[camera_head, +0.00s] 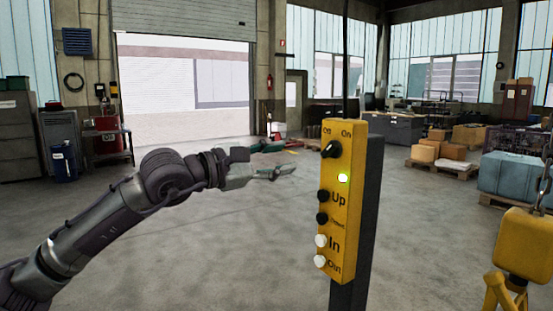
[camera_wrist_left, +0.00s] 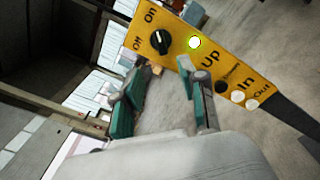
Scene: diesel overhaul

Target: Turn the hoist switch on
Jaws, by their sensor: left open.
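A yellow control box (camera_head: 341,215) stands upright on a dark post in the middle of the head view. Near its top is the black rotary hoist switch (camera_head: 331,148), with "Off" and "On" printed above it. The knob's handle appears tilted up to the right, towards "On". A green lamp (camera_head: 344,177) below it is lit. My left gripper (camera_head: 289,159) is open and empty, left of the box and apart from it. In the left wrist view the switch (camera_wrist_left: 160,41) shows beyond and between the open fingers (camera_wrist_left: 163,72). My right gripper is not in view.
Below the lamp are black and white push buttons (camera_head: 321,240), labelled Up, In and Out among others. A yellow hoist block (camera_head: 525,243) hangs on a chain at the right. Boxes on pallets (camera_head: 440,152) stand farther back. The floor around the box is clear.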

